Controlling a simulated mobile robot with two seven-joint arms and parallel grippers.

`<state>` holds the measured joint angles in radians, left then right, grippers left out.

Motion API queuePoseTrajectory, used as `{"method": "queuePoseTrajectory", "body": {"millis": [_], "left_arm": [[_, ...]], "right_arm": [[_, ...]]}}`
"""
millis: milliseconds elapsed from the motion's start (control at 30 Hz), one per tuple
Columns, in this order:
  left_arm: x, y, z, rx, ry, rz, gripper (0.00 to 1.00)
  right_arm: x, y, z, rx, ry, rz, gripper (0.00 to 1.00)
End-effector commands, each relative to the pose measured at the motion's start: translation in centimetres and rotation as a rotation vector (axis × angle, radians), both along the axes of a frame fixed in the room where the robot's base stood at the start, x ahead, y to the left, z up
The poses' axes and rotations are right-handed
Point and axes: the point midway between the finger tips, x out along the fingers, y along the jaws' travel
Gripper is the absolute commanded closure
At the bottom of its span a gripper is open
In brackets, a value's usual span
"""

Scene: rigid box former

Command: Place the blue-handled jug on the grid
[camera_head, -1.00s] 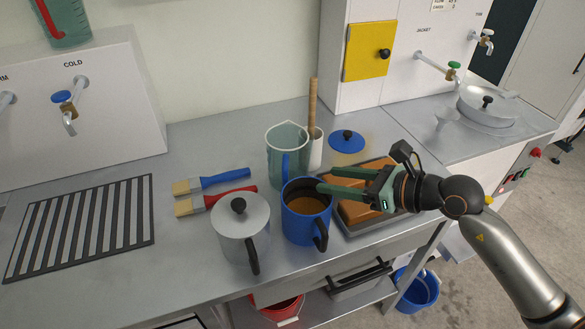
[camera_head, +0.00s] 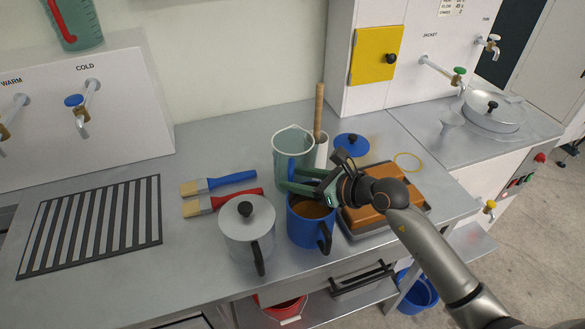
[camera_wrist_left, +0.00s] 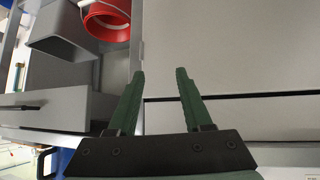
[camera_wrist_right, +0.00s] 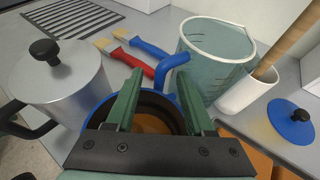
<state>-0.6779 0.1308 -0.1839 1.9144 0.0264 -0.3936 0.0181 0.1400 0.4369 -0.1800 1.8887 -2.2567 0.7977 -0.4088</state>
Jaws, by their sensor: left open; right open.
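The blue-handled jug (camera_head: 293,145), a clear greenish beaker, stands upright on the steel counter behind a blue mug. Its blue handle faces the front; it also shows in the right wrist view (camera_wrist_right: 218,65). My right gripper (camera_head: 286,177) is open above the blue mug's rim, fingers pointing left at the jug handle. In the right wrist view the handle appears between the fingertips (camera_wrist_right: 160,74); I cannot tell whether they surround it. The grid (camera_head: 92,225), black-barred, lies bare at the counter's left. My left gripper (camera_wrist_left: 160,74) is open and empty, facing the cabinet front below the counter.
The blue mug (camera_head: 305,228) with brown contents and a lidded metal pot (camera_head: 245,232) stand in front of the jug. Two brushes (camera_head: 220,190) lie between jug and grid. A white holder (camera_head: 320,152) stands right of the jug, and a tray of brown blocks (camera_head: 365,205) nearby.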

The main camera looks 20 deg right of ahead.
Motion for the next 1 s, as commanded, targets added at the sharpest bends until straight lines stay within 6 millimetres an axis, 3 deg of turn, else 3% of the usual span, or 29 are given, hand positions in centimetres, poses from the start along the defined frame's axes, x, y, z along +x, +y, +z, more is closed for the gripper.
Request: {"method": "queuePoseTrajectory", "body": {"millis": [300,767,1000], "left_arm": [[-0.06,0.01,0.0,0.0,0.002,0.0,0.5],[-0.08,0.02,-0.02,0.0,0.002,0.0,0.5],[-0.09,0.01,-0.02,0.001,0.003,0.0,0.5]], "right_arm": [[0.48,0.36,-0.28,-0.001,-0.001,0.0,0.47],[0.44,0.34,-0.27,-0.001,-0.001,0.0,0.98],[0.44,0.34,-0.27,-0.001,-0.001,0.0,1.0]]}}
